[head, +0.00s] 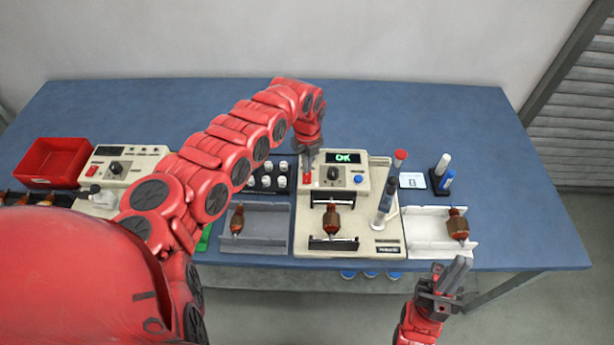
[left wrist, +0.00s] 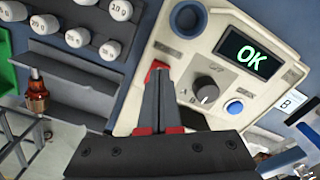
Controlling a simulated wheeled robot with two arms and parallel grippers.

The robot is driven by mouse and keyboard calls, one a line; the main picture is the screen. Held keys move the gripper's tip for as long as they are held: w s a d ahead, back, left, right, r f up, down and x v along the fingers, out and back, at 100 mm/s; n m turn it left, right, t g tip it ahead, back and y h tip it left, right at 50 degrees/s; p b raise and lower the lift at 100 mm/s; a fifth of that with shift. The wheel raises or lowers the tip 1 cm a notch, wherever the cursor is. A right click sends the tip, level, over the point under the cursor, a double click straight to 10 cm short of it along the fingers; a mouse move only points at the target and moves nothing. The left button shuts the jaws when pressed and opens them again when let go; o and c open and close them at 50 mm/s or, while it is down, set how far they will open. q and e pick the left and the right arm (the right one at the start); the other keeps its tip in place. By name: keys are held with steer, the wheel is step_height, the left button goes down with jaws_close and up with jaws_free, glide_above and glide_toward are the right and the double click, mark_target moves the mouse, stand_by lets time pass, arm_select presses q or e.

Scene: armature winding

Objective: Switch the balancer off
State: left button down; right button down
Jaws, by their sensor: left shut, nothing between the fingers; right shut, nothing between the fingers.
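The balancer (head: 385,250) is a cream machine at the centre-right of the bench. Its display (head: 344,158) is lit and reads OK in green, also in the left wrist view (left wrist: 251,54). Its panel has a red switch (head: 307,179), a dark knob (head: 333,174) and a blue button (head: 359,180). A copper-brown armature (head: 332,220) lies across its supports. My left gripper (head: 308,163) is shut and empty, pointing down at the red switch. In the left wrist view its fingertips (left wrist: 160,80) overlap the switch, so contact cannot be told. My right gripper (head: 456,275) is shut and empty by the front edge.
A grey tray (head: 268,215) and a white tray (head: 425,222) each hold an armature, either side of the balancer. White weights stand in a dark rack (head: 266,182). Bottles stand at the balancer's right. A red bin (head: 52,160) and another instrument (head: 125,160) are at left.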

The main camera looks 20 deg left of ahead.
arm_select(q)
steer(key=shift+f+b, duration=0.6)
steer(key=shift+f, duration=0.2)
steer(key=shift+r+p, duration=2.45)
steer(key=shift+r, duration=1.15)
